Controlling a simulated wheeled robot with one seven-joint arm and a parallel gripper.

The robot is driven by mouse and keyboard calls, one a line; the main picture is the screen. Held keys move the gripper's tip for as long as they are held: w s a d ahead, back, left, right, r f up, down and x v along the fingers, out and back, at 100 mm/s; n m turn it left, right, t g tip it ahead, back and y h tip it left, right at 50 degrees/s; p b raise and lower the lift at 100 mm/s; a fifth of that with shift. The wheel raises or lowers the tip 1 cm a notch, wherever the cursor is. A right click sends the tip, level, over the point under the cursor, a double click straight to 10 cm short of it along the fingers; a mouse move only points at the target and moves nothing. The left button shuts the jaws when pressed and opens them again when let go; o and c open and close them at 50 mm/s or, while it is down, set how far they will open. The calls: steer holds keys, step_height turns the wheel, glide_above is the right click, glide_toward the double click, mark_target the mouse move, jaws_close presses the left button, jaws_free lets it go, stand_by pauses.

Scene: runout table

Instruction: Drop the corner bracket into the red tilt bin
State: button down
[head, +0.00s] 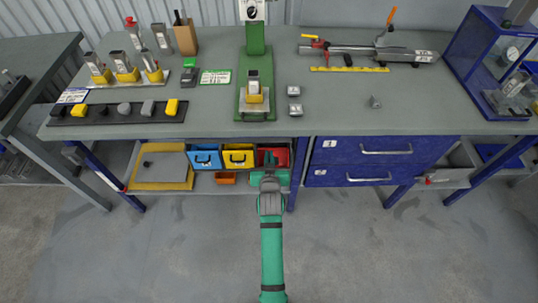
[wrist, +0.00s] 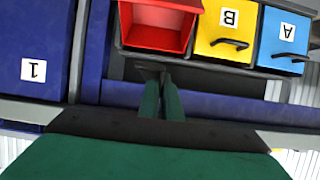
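A small grey angled part that looks like the corner bracket (head: 375,102) lies on the right half of the tabletop. The red tilt bin (head: 270,152) is under the table, at the right end of the bin row. In the wrist view the red tilt bin (wrist: 157,27) is tipped open, and the part of its inside that shows is empty. My gripper (head: 268,178) is in front of the bin row, partly covering the red bin in the head view. In the wrist view my gripper (wrist: 157,72) has its fingers close together with nothing clearly between them.
The yellow bin (head: 238,156) and blue bin (head: 205,157) sit left of the red one. A blue drawer cabinet (head: 335,160) stands to the right. A green press (head: 255,60) stands on the table, with two small blocks beside it. The tabletop around the bracket is clear.

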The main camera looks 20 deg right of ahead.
steer(key=f, duration=0.1)
steer(key=w+f, duration=0.1)
steer(key=shift+d+f, duration=0.2)
steer(key=shift+f, duration=0.15)
steer(key=shift+w+d+f, duration=0.15)
steer(key=shift+w+f, duration=0.05)
steer(key=shift+f, duration=0.5)
steer(key=shift+w+f, duration=0.3)
steer(key=shift+f, duration=0.4)
steer(key=c, duration=1.9)
jaws_free()
steer(key=v, duration=1)
steer(key=shift+s+r, duration=0.15)
steer(key=shift+s, duration=0.2)
